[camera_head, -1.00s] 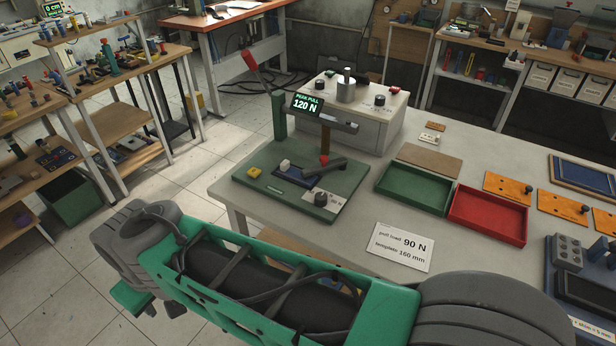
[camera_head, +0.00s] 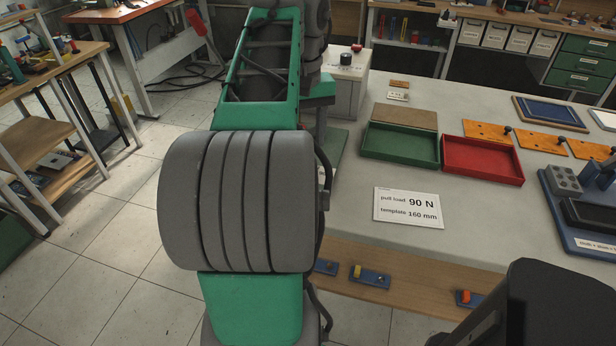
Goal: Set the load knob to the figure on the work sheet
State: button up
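The work sheet (camera_head: 408,207) lies flat on the table and reads "pull load 90 N" and "template 160 mm". The pull tester is almost wholly hidden behind my arm; only a strip of its green base (camera_head: 331,160) shows. Its display and the knob on that base are hidden now. Behind it, the pale box (camera_head: 342,91) shows its right part, with a black knob (camera_head: 346,59) and a red button (camera_head: 357,48) on top. I cannot tell from here which knob sets the load. My gripper is not in view; my arm reaches away over the tester.
A green tray (camera_head: 400,146) and a red tray (camera_head: 482,160) stand right of the tester. Orange plates (camera_head: 487,132) and a blue fixture (camera_head: 590,215) are farther right. A wooden shelf (camera_head: 400,285) with small blue blocks runs below the table's front edge. The table around the sheet is bare.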

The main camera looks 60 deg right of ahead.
jog(key=shift+s+d+f, duration=0.15)
jog(key=shift+s+d, duration=0.15)
jog(key=shift+s, duration=0.15)
notch_tip(320, 180, down, 8)
jog(key=b, duration=0.7)
jog(key=shift+w+r+b, duration=0.1)
jog(key=shift+r+b, duration=0.15)
jog(key=shift+b, duration=0.1)
jog(key=shift+r, duration=0.1)
jog(key=shift+c, duration=0.3)
grip_shut()
